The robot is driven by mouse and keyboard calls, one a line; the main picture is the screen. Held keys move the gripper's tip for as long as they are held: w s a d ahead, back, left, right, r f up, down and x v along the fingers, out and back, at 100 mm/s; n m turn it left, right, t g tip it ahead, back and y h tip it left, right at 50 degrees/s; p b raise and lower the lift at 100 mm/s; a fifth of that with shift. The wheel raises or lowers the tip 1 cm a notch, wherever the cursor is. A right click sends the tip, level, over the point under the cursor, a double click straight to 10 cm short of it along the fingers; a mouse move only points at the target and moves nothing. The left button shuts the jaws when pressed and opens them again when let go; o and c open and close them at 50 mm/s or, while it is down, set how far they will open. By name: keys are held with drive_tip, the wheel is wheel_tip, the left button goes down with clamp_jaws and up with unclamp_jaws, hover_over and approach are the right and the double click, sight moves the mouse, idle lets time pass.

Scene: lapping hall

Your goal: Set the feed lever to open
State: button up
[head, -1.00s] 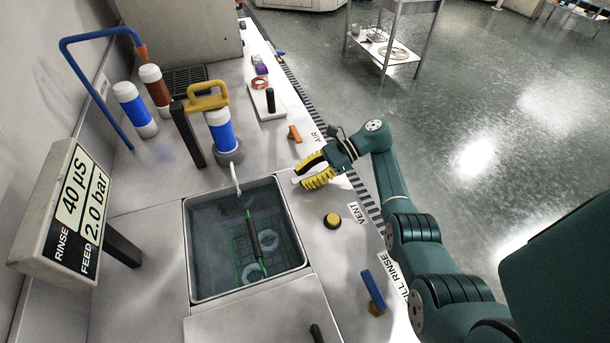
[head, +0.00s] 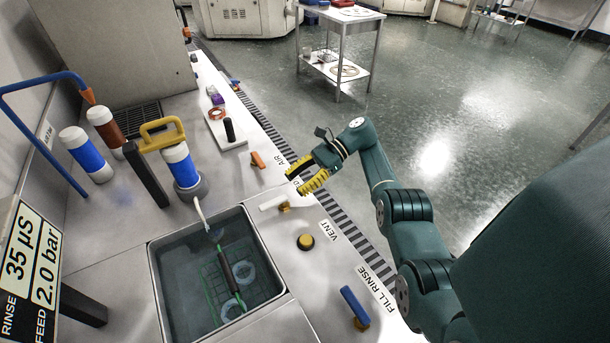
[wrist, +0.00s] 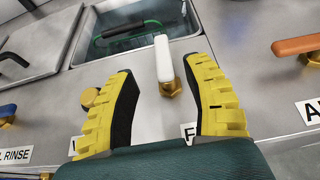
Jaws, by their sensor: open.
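The white lever (head: 270,203) sits on a brass pivot at the bench's front strip; I take it as the feed lever, its label mostly hidden, with an "F" showing in the wrist view. Its handle points from the pivot toward the basin. In the wrist view the white lever (wrist: 162,58) stands between the two finger pads, with gaps on both sides. My gripper (head: 294,181) is open and empty, at the bench's front edge beside the lever. It does not visibly touch the lever. A display (head: 32,260) reads RINSE 35 µS and FEED 2.0 bar.
An orange lever (head: 258,159) near the AIR label, a dark-yellow knob (head: 305,241) by VENT and a blue lever (head: 354,306) by FILL RINSE line the front strip. A water-filled basin (head: 280,282) lies behind them. Open floor lies right of the bench.

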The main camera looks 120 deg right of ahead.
drive_tip(key=shift+v, duration=1.6)
